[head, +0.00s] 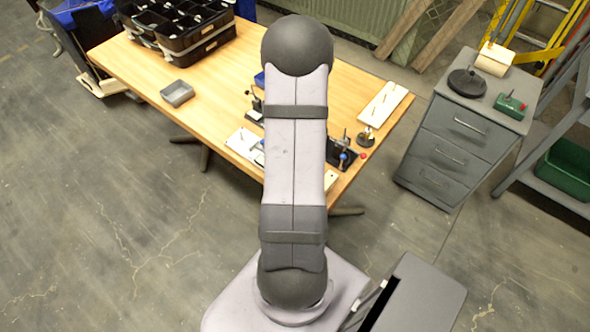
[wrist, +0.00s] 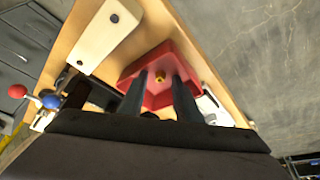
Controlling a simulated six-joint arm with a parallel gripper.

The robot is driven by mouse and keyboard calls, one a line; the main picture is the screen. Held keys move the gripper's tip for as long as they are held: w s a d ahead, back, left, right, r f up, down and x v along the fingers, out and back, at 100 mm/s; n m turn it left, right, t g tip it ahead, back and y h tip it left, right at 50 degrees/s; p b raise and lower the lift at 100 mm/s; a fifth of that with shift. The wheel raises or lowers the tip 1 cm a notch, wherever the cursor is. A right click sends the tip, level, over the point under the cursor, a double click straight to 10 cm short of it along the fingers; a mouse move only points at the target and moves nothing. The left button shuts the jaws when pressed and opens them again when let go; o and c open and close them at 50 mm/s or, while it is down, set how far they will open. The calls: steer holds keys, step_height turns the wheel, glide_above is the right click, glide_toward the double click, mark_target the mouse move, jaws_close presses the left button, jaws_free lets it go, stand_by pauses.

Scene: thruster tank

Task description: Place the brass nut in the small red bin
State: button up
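The small red bin (wrist: 135,68) is on the wooden table in the wrist view, just beyond my fingers. The brass nut (wrist: 160,76) is a small yellow piece seen against the inside of the bin, in the gap between my fingertips. It appears to be in the bin, though its exact height is hard to tell. My gripper (wrist: 158,86) is over the bin with its two dark fingers apart, and neither visibly touches the nut. In the head view my arm hides the gripper, bin and nut.
A grey drawer cabinet (head: 465,140) stands to the right. The table's left front is clear.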

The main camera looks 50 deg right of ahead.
steer(key=p+v, duration=0.6)
steer(key=v, duration=0.6)
steer(key=shift+r, duration=0.1)
steer(key=w+a+r+n+g+y, duration=0.1)
steer(key=w+a+r+n, duration=0.2)
steer(key=a, duration=0.4)
steer(key=w+a+r+n+y, duration=0.1)
steer(key=w+a+r+n, duration=0.2)
steer(key=a, duration=0.5)
steer(key=s+a+r+n+g, duration=0.1)
steer(key=s+a+r+n, duration=0.1)
steer(key=a, duration=0.3)
steer(key=s+a+r+n+g+y, duration=0.1)
steer(key=s+a+r, duration=0.1)
steer(key=a, duration=0.4)
steer(key=shift+a+n, duration=0.3)
steer(key=shift+n, duration=0.1)
steer(key=shift+f, duration=0.1)
